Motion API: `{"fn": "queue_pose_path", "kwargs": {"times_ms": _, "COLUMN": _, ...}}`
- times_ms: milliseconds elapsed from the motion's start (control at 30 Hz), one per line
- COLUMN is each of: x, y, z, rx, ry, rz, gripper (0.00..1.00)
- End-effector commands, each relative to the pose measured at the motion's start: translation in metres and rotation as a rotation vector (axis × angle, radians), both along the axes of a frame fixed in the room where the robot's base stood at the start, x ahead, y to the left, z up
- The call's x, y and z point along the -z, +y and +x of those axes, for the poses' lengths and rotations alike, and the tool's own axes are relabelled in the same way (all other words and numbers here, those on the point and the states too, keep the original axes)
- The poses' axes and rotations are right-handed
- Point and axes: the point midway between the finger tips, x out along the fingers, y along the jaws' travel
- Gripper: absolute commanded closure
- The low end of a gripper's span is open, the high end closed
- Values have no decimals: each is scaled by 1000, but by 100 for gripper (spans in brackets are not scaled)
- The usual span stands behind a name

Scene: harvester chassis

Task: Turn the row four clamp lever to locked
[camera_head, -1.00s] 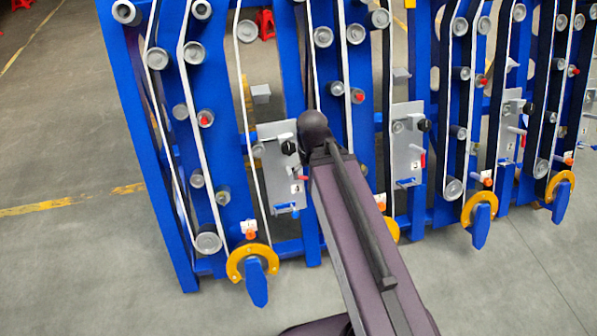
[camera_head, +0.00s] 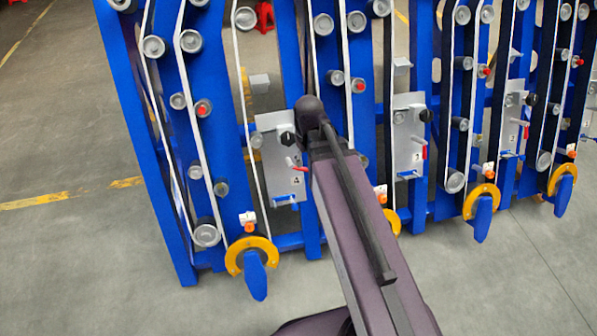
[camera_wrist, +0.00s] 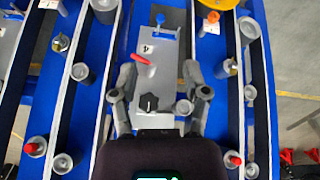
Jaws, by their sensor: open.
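The row four plate (camera_head: 268,150) is grey, marked 4, and upright on the blue frame. It carries a black knob (camera_head: 288,138) and a small lever with a red grip (camera_head: 298,166), which points sideways. In the wrist view the red-gripped lever (camera_wrist: 142,60) lies beyond the black knob (camera_wrist: 149,102), near the 4 label. My gripper (camera_wrist: 160,82) is open and empty, its fingers spread either side of the plate, with the black knob between them. The head view hides my gripper behind my arm.
A blue handle (camera_head: 254,275) on a yellow ring (camera_head: 234,260) sits below row four. The row three plate (camera_head: 405,150) is just right; its red lever (camera_head: 424,152) hangs down. Rollers and white belts flank the plates. Grey floor (camera_head: 80,250) at left is clear.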

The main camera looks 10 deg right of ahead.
Motion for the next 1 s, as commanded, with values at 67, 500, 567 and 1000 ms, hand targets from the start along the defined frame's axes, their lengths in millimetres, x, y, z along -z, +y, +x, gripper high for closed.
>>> {"fn": "queue_pose_path", "kwargs": {"times_ms": 67, "x": 22, "y": -1, "z": 24, "rx": -93, "ry": -2, "rz": -1, "gripper": 40}}
{"fn": "queue_pose_path", "kwargs": {"times_ms": 500, "x": 99, "y": -9, "z": 130, "rx": -701, "ry": -9, "rz": -10, "gripper": 40}}
{"fn": "queue_pose_path", "kwargs": {"times_ms": 567, "x": 109, "y": -11, "z": 143, "rx": -781, "ry": -10, "rz": -11, "gripper": 40}}
{"fn": "queue_pose_path", "kwargs": {"times_ms": 1000, "x": 139, "y": -17, "z": 191, "rx": -1102, "ry": -12, "rz": -17, "gripper": 40}}
